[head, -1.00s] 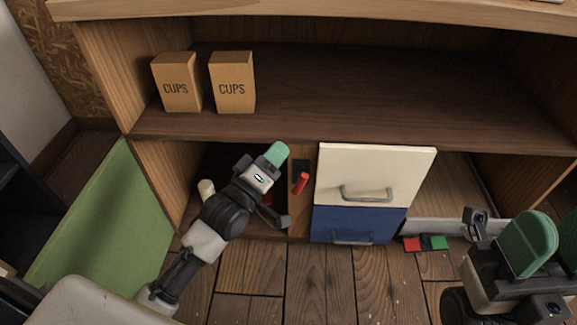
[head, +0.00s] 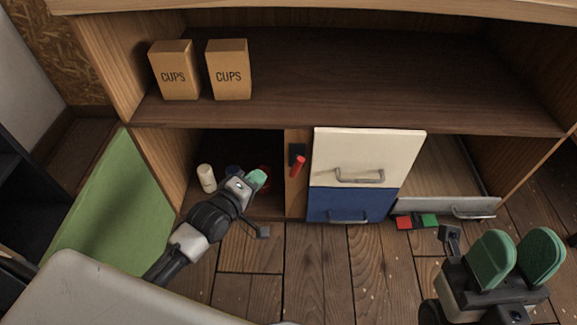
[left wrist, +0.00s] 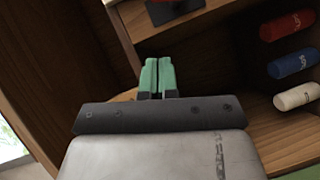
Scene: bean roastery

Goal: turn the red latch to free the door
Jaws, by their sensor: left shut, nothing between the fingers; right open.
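The red latch (head: 298,166) is a short bar on a black plate (head: 297,149), on the wooden divider right of the open lower-left compartment. It stands tilted, its top leaning right. In the left wrist view the black plate (left wrist: 172,11) is at the top edge, with only a sliver of red showing. The green door (head: 105,205) stands swung open at the left. My left gripper (head: 258,178) is shut and empty, left of and slightly below the latch, apart from it. Its green fingertips (left wrist: 159,62) are together. My right gripper (head: 516,256) is open and empty at the lower right.
White (left wrist: 297,96), blue (left wrist: 293,64) and red (left wrist: 287,25) cylinders are in the lower-left compartment. Cream (head: 365,150) and blue (head: 355,200) fronts with handles are right of the latch. Two CUPS boxes (head: 174,72) (head: 228,70) stand on the shelf above.

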